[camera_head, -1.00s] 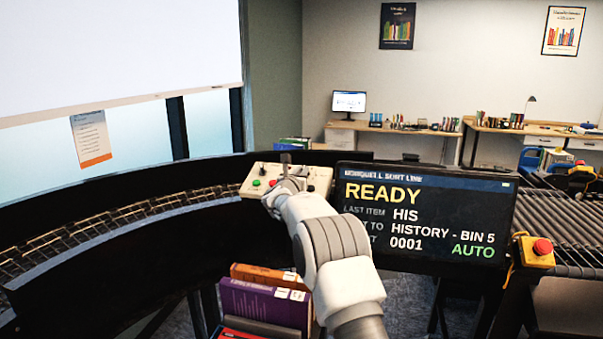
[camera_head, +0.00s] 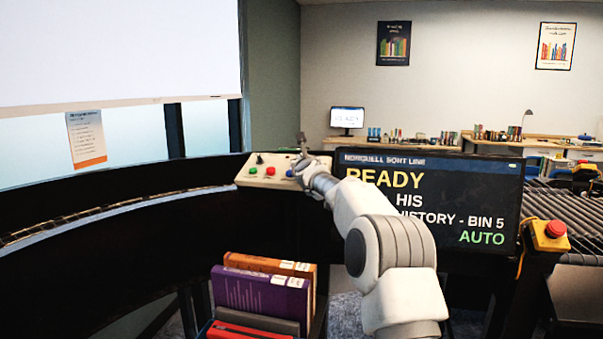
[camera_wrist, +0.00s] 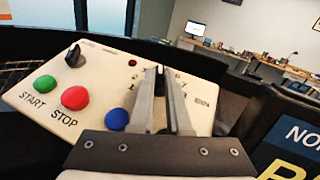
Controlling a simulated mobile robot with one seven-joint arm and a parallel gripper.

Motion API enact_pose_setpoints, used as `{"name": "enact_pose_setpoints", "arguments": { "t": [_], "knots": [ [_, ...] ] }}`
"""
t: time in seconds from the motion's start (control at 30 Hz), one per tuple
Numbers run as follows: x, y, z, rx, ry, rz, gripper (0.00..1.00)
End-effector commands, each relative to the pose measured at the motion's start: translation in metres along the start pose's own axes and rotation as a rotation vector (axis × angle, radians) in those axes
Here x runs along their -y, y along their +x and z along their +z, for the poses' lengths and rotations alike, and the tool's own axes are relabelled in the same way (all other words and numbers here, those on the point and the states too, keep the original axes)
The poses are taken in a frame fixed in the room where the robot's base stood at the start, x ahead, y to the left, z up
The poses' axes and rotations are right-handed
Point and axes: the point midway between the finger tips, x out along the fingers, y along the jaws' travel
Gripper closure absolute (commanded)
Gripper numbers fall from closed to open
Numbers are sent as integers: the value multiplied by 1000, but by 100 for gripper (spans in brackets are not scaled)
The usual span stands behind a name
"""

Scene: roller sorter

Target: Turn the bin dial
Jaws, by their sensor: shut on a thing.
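A pale control panel (camera_head: 262,180) stands beside the curved black conveyor wall. In the wrist view it carries a black knob (camera_wrist: 75,55) at its far left, a green START button (camera_wrist: 43,85), a red STOP button (camera_wrist: 75,97), a blue button (camera_wrist: 117,119) and a small red light (camera_wrist: 132,63). My gripper (camera_wrist: 166,75) is over the panel's right part, among printed labels. It is shut on what seems to be the bin dial, which the fingers hide, so its setting cannot be read. In the head view my gripper (camera_head: 303,148) is at the panel's right end.
A screen (camera_head: 440,205) right of the panel reads READY, HIS, HISTORY - BIN 5, AUTO; my arm covers part of it. Books (camera_head: 262,290) stand below the panel. A yellow box with a red stop button (camera_head: 550,238) is at right, beside rollers (camera_head: 570,215).

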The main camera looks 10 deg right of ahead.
Motion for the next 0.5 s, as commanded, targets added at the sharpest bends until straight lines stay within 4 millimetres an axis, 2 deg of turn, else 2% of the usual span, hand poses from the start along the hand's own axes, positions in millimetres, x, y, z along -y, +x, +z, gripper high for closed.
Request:
{"name": "enact_pose_setpoints", "arguments": {
  "t": [0.03,0.5],
  "knots": [
    [4,0,-6,0,-7,21,100],
    [10,2,2,-2,-109,301,100]
  ]
}}
